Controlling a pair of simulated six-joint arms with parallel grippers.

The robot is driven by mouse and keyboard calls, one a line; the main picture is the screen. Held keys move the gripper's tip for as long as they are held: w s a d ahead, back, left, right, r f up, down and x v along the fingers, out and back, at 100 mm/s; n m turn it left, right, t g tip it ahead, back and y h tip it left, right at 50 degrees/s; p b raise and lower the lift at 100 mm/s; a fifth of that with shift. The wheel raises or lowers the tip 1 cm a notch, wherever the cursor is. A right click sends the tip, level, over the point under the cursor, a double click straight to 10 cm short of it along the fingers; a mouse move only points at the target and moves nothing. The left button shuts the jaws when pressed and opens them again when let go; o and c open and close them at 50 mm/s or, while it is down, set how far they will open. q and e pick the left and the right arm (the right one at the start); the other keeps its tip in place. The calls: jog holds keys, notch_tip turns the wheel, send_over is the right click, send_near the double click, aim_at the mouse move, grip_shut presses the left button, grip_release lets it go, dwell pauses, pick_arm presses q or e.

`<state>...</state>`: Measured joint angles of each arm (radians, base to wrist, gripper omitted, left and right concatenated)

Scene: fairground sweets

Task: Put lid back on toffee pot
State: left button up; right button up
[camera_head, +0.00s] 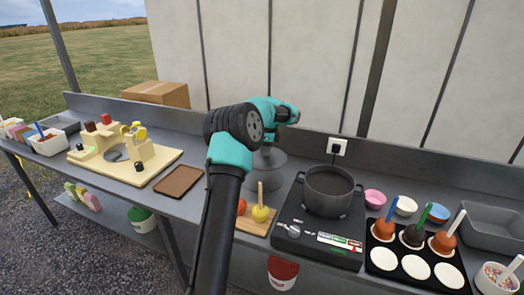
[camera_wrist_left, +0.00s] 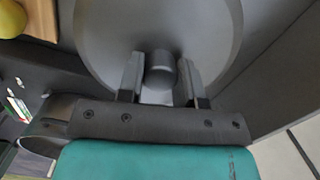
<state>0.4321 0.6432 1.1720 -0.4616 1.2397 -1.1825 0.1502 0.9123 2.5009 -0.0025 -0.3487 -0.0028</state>
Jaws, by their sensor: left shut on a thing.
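The toffee pot (camera_head: 328,204) stands uncovered on the black hot plate (camera_head: 318,240), with dark toffee visible inside. The round grey lid (camera_head: 276,161) is left of the pot, at the back of the counter. My left gripper is shut on the lid's knob; in the left wrist view the fingers (camera_wrist_left: 160,72) sit on either side of the knob, with the lid's disc (camera_wrist_left: 160,22) beyond. In the head view my left wrist hides the fingertips and part of the lid. I cannot tell whether the lid touches anything below it. My right gripper is not in view.
A wooden board with a yellow apple (camera_head: 261,213) lies in front of the lid. Right of the hot plate is a black tray (camera_head: 384,265) with dipped apples, with bowls (camera_head: 405,206) behind. A brown tray (camera_head: 178,181) and a cream stand (camera_head: 150,160) are left. A wall runs behind.

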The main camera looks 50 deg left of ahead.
pick_arm(q)
jog(key=w+d+r+n, duration=0.2)
jog(key=d+r, duration=0.3)
jog(key=d, duration=0.6)
jog(key=w+d+r+n, duration=0.2)
jog(key=d+r, duration=0.3)
jog(key=d, duration=0.7)
jog(key=w+d+r+n, duration=0.25)
jog(key=d+r, duration=0.25)
jog(key=d, duration=0.6)
jog(key=s+d+f+n+h, duration=0.1)
jog(key=s+d+f+n, duration=0.4)
jog(key=s+d, duration=0.55)
jog(key=w+a+r+m, duration=0.1)
jog(key=w+a+m, duration=0.2)
jog(key=a+m, duration=0.3)
jog(key=w+a+r+m+y, duration=0.1)
jog(key=w+a+m, duration=0.2)
jog(key=a+m, duration=0.3)
jog(key=a, duration=0.2)
jog(key=shift+a, duration=0.35)
jog(key=shift+f, duration=0.2)
notch_tip(320, 180, down, 6)
jog(key=shift+f, duration=0.2)
